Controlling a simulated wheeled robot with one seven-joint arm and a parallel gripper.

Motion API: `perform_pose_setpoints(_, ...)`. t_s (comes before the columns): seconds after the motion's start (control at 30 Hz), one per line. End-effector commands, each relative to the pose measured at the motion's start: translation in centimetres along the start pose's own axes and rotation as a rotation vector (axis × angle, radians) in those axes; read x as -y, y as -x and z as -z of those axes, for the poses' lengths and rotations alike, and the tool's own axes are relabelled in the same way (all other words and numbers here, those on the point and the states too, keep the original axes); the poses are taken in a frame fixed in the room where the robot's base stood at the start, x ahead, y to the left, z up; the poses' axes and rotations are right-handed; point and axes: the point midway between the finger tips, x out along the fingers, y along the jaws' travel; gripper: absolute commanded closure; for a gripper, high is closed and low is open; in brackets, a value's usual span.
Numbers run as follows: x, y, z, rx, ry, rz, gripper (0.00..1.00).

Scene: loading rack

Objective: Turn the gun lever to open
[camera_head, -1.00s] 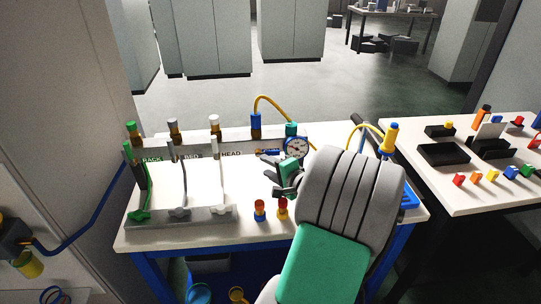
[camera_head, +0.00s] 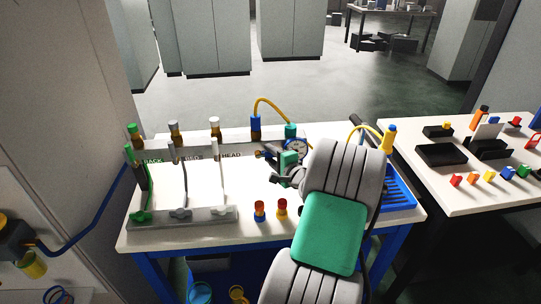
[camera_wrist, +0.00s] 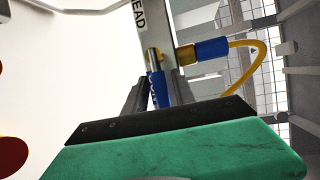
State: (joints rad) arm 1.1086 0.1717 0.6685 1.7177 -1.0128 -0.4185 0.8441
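The gun lever is a small blue handle with a metal and brass end. It sits on the grey rail beside the round gauge, and in the wrist view the gun lever (camera_wrist: 158,88) lies between my two dark fingers. My gripper (camera_wrist: 157,95) has its fingers apart, one on each side of the handle; firm contact cannot be made out. In the head view my gripper (camera_head: 272,164) is at the rail, just left of the gauge (camera_head: 297,147). My wrist and the small picture size partly hide the lever there.
Levers marked BACK (camera_head: 141,178), BED (camera_head: 178,175) and HEAD (camera_head: 220,174) stand to the left on the white table (camera_head: 205,235). Two red-and-yellow knobs (camera_head: 260,211) (camera_head: 281,209) stand in front. A yellow hose (camera_head: 270,100) arches behind the rail. A blue tray (camera_head: 400,195) lies right.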

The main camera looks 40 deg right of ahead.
Motion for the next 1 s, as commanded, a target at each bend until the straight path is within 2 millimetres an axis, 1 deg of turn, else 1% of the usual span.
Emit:
perform_pose_setpoints(0.03,0.00,0.01,0.00,0.000,0.000,0.000,0.73)
perform_pose_setpoints(0.07,0.00,0.01,-0.01,0.000,0.000,0.000,0.75)
perform_pose_setpoints(0.37,0.00,0.02,-0.03,0.001,0.000,0.000,1.00)
perform_pose_setpoints(0.83,0.00,0.03,-0.01,0.000,0.001,-0.001,1.00)
perform_pose_setpoints(1.0,0.12,0.32,0.61,-0.014,0.017,-0.007,1.00)
